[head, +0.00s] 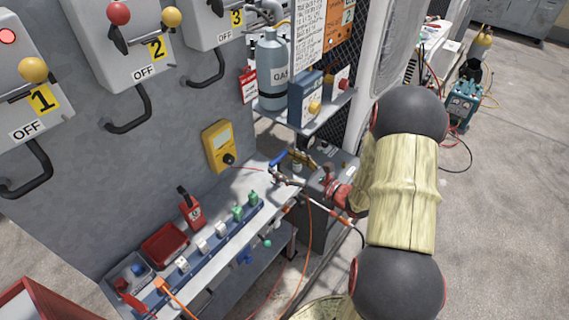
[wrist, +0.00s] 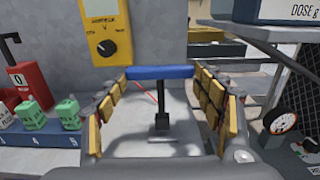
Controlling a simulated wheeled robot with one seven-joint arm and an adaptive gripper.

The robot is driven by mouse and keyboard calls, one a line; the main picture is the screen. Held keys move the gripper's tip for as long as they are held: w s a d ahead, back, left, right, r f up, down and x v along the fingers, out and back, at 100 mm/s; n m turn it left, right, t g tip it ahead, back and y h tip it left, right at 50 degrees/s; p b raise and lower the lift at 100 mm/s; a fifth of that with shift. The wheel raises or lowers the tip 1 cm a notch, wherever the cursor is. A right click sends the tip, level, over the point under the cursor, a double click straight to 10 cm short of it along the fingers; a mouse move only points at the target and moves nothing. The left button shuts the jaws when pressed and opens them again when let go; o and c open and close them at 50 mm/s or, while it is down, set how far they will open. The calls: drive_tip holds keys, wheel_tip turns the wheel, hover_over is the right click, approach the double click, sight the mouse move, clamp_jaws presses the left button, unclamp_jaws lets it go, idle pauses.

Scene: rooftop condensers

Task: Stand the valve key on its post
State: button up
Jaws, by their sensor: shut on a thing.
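The valve key has a blue crossbar handle (wrist: 160,72) and a dark shaft (wrist: 162,100) that runs down below it in the wrist view. My gripper (wrist: 161,76) is shut on the blue handle, with its yellow padded fingers at the two ends of the bar. A dark block (wrist: 161,126) shows at the lower end of the shaft; I cannot tell whether it is the key's own foot or the post. In the head view my gripper (head: 288,174) is over the right end of the bench, and the blue handle (head: 278,158) shows beside it.
A yellow meter (head: 219,147) hangs on the grey cabinet behind. The bench carries a red tag block (head: 191,211), a red tray (head: 165,246) and a row of green and white blocks (head: 220,229). A shelf with a gas bottle (head: 273,75) stands close behind my gripper.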

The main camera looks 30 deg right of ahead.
drive_tip(key=shift+f, duration=0.4)
idle(0.4)
drive_tip(key=o, duration=1.3)
drive_tip(key=shift+s, duration=0.1)
drive_tip(key=v, duration=1.1)
drive_tip(key=shift+s+d, duration=0.2)
drive_tip(key=shift+s, duration=0.15)
